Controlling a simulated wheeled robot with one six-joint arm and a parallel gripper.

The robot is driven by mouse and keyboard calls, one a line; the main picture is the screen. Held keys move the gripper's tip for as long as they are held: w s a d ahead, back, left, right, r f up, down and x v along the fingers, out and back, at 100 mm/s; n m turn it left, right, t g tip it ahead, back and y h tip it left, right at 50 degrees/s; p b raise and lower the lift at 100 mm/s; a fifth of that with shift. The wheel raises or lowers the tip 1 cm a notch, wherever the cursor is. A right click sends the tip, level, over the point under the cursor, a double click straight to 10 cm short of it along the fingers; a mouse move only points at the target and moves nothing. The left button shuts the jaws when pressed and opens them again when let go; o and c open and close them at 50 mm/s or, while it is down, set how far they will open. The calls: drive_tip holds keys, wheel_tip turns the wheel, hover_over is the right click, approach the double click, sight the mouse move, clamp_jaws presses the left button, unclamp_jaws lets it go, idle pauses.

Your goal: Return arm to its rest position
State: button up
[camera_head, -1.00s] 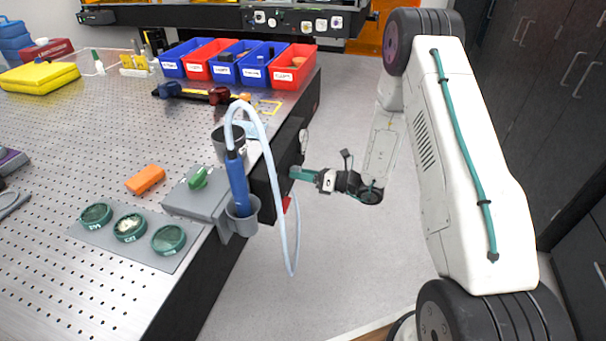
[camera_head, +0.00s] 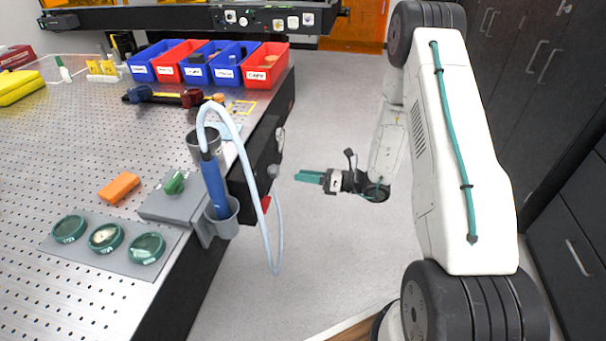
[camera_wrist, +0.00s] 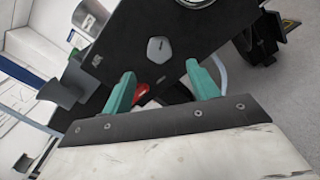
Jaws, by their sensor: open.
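My gripper (camera_head: 308,177) has teal fingers and hangs over the open floor, to the right of the optical table's edge. It points left toward the table's dark side and touches nothing. In the wrist view, the two teal fingers (camera_wrist: 162,92) stand apart with nothing between them. Beyond them are the table's black side and a red part (camera_wrist: 140,93), partly hidden. My white arm rises on the right of the head view.
The perforated table (camera_head: 60,290) fills the left. A blue-handled tool (camera_head: 213,185) with a looping pale hose (camera_head: 268,215) stands in a grey holder at the table edge, nearest my gripper. Bins (camera_head: 265,62) line the back. Dark cabinets (camera_head: 540,60) stand right. Floor between is clear.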

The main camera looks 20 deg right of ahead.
drive_tip(key=s+a+r+n+g+h, duration=0.1)
drive_tip(key=s+a+r+n+g, duration=0.2)
drive_tip(key=s+r+n+g, duration=0.5)
drive_tip(key=s+a+r+n+g+h, duration=0.1)
drive_tip(key=s+a+r+n+g, duration=0.4)
drive_tip(key=s+n, duration=0.5)
drive_tip(key=s+d+r+n+t+h, duration=0.2)
drive_tip(key=s+r+n+h, duration=0.4)
drive_tip(key=s+r, duration=0.1)
drive_tip(key=s+d+r+n+t+h, duration=0.1)
drive_tip(key=s+d+r+n+h, duration=0.1)
drive_tip(key=s+r+n+h, duration=0.4)
drive_tip(key=shift+s+d+r+n+t+h, duration=0.35)
drive_tip(key=shift+s+r+n, duration=0.65)
drive_tip(key=shift+r, duration=0.8)
drive_tip(key=shift+s, duration=0.2)
